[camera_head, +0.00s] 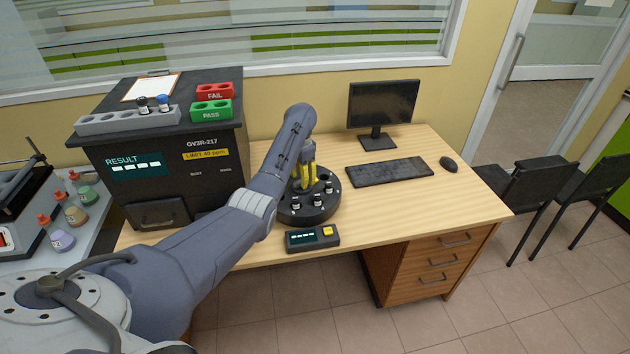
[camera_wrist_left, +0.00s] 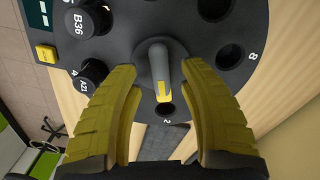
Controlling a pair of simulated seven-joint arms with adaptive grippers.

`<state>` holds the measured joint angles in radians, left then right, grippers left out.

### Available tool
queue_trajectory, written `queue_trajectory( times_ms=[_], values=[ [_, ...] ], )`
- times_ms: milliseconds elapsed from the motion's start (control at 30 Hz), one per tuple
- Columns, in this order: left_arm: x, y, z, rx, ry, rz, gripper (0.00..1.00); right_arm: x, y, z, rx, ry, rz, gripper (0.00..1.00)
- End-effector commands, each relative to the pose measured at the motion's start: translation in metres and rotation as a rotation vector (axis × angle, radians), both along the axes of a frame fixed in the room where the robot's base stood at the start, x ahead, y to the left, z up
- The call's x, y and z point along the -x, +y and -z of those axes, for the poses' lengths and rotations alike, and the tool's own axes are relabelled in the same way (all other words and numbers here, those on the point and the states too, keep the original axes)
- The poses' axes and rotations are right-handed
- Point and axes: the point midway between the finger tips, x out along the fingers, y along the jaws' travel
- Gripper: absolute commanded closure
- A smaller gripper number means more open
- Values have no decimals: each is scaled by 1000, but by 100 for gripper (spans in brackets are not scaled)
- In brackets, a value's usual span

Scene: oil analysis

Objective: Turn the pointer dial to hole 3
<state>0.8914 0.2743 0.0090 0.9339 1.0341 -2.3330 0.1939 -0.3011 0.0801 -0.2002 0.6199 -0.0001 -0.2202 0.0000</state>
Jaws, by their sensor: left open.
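The round black dial base (camera_head: 308,219) stands on the desk, with numbered holes around its rim. In the left wrist view its grey pointer (camera_wrist_left: 157,62) is at the centre. The pointer's yellow mark faces an empty hole (camera_wrist_left: 165,108) whose label looks like 2. Other holes hold black-capped vials, among them one marked B36 (camera_wrist_left: 75,20) and one marked A21 (camera_wrist_left: 88,76). My left gripper (camera_wrist_left: 161,74) is open, its yellow fingers on either side of the pointer, and it also shows over the dial in the head view (camera_head: 305,184). My right gripper is out of view.
A small display box (camera_head: 312,238) with a yellow button sits in front of the dial. A black analyser (camera_head: 165,170) stands left, with a vial rack (camera_head: 100,122) and red and green trays on top. A keyboard (camera_head: 388,172), monitor and mouse are right.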

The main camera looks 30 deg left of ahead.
Motion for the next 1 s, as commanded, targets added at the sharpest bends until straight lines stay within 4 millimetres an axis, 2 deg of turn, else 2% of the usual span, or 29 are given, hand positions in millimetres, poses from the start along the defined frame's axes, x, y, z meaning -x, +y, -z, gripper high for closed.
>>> queue_trajectory(
  times_ms=[200,533,567,933,1000],
  values=[
    [7,13,12,-1,0,-16,58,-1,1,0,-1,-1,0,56],
    [8,14,13,-1,0,-19,58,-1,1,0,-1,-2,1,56],
    [8,14,13,-1,0,-19,56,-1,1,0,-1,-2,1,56],
    [8,14,13,-1,0,-19,99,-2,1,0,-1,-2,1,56],
    [8,14,13,-1,0,-19,100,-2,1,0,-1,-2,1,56]
  ],
)
